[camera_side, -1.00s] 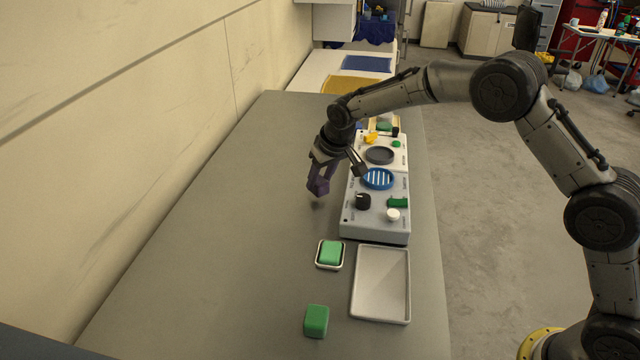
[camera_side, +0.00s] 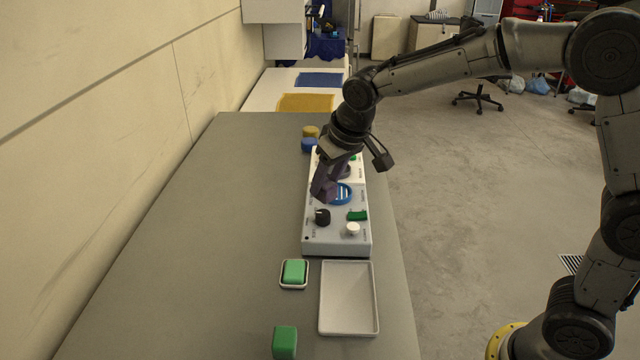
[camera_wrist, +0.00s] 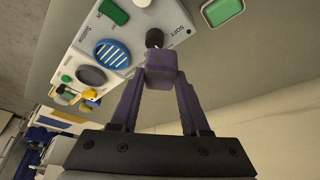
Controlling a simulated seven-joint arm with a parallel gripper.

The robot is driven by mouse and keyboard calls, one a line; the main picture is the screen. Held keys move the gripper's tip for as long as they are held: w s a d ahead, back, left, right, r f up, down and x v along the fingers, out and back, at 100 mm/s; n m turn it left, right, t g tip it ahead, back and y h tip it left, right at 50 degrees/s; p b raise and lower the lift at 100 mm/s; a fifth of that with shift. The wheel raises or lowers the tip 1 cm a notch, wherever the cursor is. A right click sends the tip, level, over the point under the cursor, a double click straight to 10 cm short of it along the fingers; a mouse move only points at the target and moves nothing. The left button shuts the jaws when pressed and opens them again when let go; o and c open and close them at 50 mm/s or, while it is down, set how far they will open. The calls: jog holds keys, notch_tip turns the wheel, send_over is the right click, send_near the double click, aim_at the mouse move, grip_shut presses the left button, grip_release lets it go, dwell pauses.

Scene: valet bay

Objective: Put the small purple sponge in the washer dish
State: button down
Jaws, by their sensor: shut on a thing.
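My gripper (camera_side: 326,186) is shut on a small purple block, the sponge (camera_wrist: 162,72), held between the fingertips. In the side view it hangs over the left part of the grey-white panel (camera_side: 313,235), beside the blue slotted dish (camera_side: 341,194). The slotted dish also shows in the wrist view (camera_wrist: 112,53). A dark, smooth oval dish (camera_wrist: 91,75) lies beyond it on the panel; in the side view my gripper and wrist largely hide it. The panel's small labels are hard to read, so I cannot tell which dish is the washer dish.
A black knob (camera_side: 322,216), a green switch (camera_side: 357,215) and a white knob (camera_side: 352,229) stand up from the panel. In front are an empty white tray (camera_side: 348,334), a green block in a small tray (camera_side: 294,271) and a loose green block (camera_side: 285,341). The bench's left side is clear.

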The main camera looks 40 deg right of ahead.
jog(key=s+d+r+m+h, duration=0.2)
jog(key=s+d+r+m, duration=0.25)
jog(key=s+d, duration=0.35)
jog(key=shift+g, duration=0.3)
jog(key=w+f, duration=0.2)
jog(key=w, duration=0.2)
jog(key=w+d+f, duration=0.1)
jog(key=w+f, duration=0.1)
jog(key=w, duration=0.2)
jog(key=w+d+f, duration=0.1)
jog(key=w+f, duration=0.2)
jog(key=w, duration=0.2)
jog(key=shift+f, duration=0.1)
jog(key=shift+w+f+n, duration=0.25)
jog(key=shift+w+f, duration=0.3)
jog(key=shift+f, duration=0.05)
jog(key=shift+w+f, duration=0.15)
jog(key=shift+f, duration=0.75)
jog(key=shift+w+f, duration=0.1)
jog(key=shift+f, duration=0.8)
jog(key=shift+f, duration=0.15)
jog(key=shift+c, duration=1.9)
grip_release()
